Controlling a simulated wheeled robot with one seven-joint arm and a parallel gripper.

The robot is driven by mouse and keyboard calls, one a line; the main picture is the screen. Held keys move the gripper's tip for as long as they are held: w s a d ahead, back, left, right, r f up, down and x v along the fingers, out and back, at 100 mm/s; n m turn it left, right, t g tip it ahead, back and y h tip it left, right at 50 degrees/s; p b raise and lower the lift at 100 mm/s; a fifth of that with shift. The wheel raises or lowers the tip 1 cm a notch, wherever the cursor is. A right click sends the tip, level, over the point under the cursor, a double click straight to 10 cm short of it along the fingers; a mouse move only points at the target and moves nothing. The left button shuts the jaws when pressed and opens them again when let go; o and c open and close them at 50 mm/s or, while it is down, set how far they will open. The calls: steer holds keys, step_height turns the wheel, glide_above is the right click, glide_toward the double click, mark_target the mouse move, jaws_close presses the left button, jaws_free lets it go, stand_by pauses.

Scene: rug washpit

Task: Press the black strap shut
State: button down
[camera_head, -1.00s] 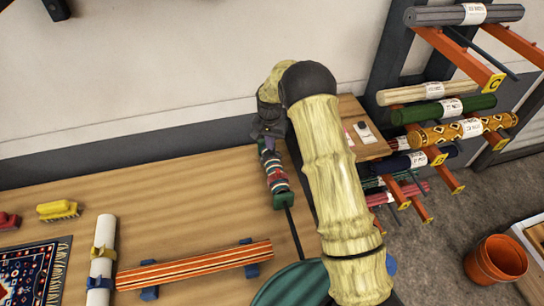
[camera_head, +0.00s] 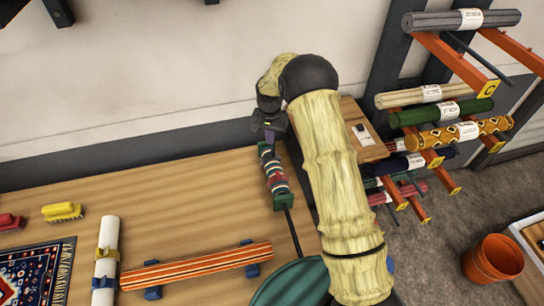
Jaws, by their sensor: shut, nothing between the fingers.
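A small rolled rug with red, white and dark stripes (camera_head: 274,174) lies on the wooden table between green end supports (camera_head: 284,201). A thin black strip (camera_head: 293,232) runs from its near end toward the front; I cannot tell whether it is the strap or a rod. No black strap can be made out clearly on the roll. My gripper (camera_head: 269,137) is shut and empty, pointing down at the far end of the striped roll. Its fingertips are small and dark, and I cannot tell whether they touch anything.
A white roll (camera_head: 107,250) with yellow and blue bands and an orange striped roll (camera_head: 195,266) lie at left, near brushes (camera_head: 63,212) and a patterned rug (camera_head: 35,275). A rack of rolls (camera_head: 440,113) and an orange bucket (camera_head: 493,260) stand at right. Bare table (camera_head: 180,195) lies left of my gripper.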

steer(key=shift+r+p, duration=0.95)
steer(key=shift+r, duration=0.85)
steer(key=s+d+r+n+t+b, duration=0.1)
steer(key=s+d+r, duration=0.3)
steer(key=s+r, duration=0.15)
steer(key=s+d+r+n+b, duration=0.1)
steer(key=s+d+r, duration=0.3)
steer(key=s, duration=0.3)
steer(key=s+d+n, duration=0.1)
steer(key=s+d, duration=0.1)
steer(key=s, duration=0.6)
steer(key=s+d+r+t+b, duration=0.1)
steer(key=s+d, duration=0.2)
steer(key=s, duration=0.5)
steer(key=shift+s+r+n+t, duration=0.15)
steer(key=shift+s+n+t, duration=0.15)
steer(key=shift+n, duration=0.1)
